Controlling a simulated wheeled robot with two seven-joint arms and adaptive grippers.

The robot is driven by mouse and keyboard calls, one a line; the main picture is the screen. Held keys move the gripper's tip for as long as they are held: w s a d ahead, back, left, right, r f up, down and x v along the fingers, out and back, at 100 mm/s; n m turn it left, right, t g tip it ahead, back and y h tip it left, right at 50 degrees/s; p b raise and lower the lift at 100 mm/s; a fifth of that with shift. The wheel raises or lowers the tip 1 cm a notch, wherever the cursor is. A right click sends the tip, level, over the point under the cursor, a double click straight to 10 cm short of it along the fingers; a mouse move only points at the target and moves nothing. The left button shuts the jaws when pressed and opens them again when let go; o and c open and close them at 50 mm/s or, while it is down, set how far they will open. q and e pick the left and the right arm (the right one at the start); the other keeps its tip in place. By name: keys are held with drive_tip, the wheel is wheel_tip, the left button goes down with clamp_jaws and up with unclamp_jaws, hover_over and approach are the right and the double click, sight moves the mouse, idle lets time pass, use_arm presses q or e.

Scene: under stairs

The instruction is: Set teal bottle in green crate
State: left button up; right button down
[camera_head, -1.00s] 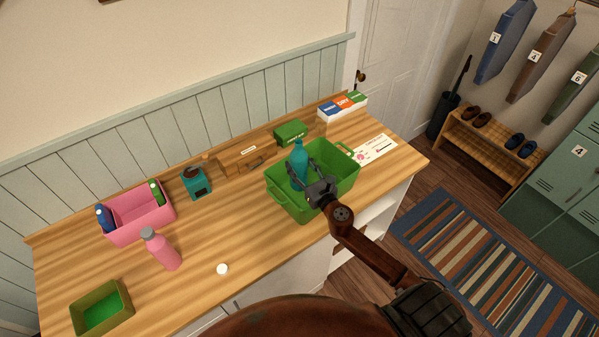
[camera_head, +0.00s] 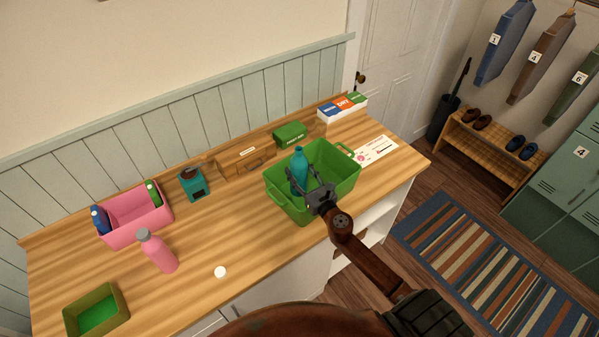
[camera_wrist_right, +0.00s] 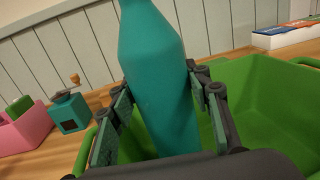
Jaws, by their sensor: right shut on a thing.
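The teal bottle (camera_head: 299,168) stands about upright inside the green crate (camera_head: 344,184), which has a handle at each end. My right gripper (camera_head: 312,190) is shut on the bottle. In the right wrist view the bottle (camera_wrist_right: 160,75) is between the two fingers (camera_wrist_right: 162,120), with the green crate (camera_wrist_right: 270,95) around and beyond it. The bottle's base is hidden, so I cannot tell whether it touches the crate floor. My left gripper is not in view.
A pink bin (camera_head: 135,227) with bottles, a pink bottle (camera_head: 159,253), a white disc (camera_head: 220,272) and a small green tray (camera_head: 98,314) are on the left. A teal grinder (camera_head: 193,184), wooden case (camera_head: 243,163) and green box (camera_head: 290,134) stand behind. A paper (camera_head: 375,149) lies right of the crate.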

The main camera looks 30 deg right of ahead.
drive_tip(key=c, duration=1)
unclamp_jaws()
drive_tip(key=shift+s+a+f, duration=0.1)
drive_tip(key=shift+f, duration=0.35)
drive_tip(key=shift+s+a+f, duration=0.1)
drive_tip(key=shift+f, duration=0.35)
drive_tip(key=shift+c, duration=0.2)
drive_tip(key=shift+r, duration=0.25)
drive_tip(key=shift+w+r+p, duration=0.1)
drive_tip(key=shift+r+p, duration=0.3)
drive_tip(key=shift+p, duration=0.2)
drive_tip(key=s+b, duration=0.2)
drive_tip(key=s, duration=0.8)
drive_tip(key=shift+s+r, duration=0.15)
drive_tip(key=shift+s, duration=0.15)
drive_tip(key=shift+s+r, duration=0.2)
drive_tip(key=shift+s, duration=0.35)
